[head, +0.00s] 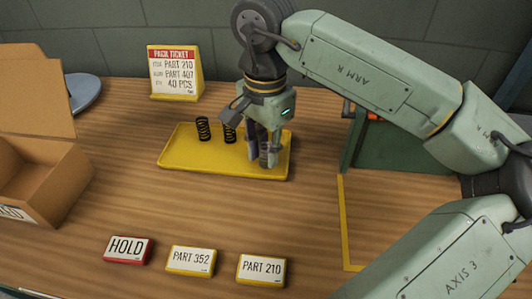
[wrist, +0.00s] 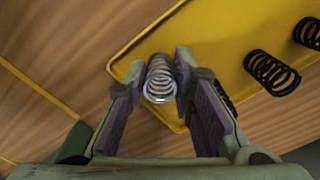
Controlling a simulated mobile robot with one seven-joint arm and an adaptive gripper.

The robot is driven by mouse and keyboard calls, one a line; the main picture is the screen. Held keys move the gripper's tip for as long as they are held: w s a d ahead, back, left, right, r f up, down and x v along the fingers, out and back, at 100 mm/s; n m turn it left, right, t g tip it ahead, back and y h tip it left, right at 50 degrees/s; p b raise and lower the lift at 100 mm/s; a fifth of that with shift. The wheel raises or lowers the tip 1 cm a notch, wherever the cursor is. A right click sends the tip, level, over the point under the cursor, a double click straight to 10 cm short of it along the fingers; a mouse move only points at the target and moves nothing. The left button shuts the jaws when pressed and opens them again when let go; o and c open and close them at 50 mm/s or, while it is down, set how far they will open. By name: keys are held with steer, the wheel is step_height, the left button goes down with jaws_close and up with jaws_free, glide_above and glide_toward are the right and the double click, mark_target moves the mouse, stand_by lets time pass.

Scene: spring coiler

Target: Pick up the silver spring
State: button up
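The silver spring (wrist: 159,80) stands on the yellow tray (wrist: 215,30) near one end. In the wrist view it shows between the two fingertips of my gripper (wrist: 160,72). The fingers are apart, one on each side of the spring; a small gap shows at the left finger, and the right finger looks very close to it. In the head view my gripper (head: 263,158) points down over the right end of the tray (head: 185,160), and its fingers mostly hide the silver spring.
Black springs (head: 203,128) stand on the tray left of my gripper; one (wrist: 222,95) is partly hidden behind the right finger. A cardboard box (head: 45,165) is at left, a green bin (head: 395,148) at right. Label blocks (head: 190,260) lie in front. A ticket stand (head: 175,72) is behind.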

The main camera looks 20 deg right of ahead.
jaws_close()
steer(key=shift+r, duration=0.1)
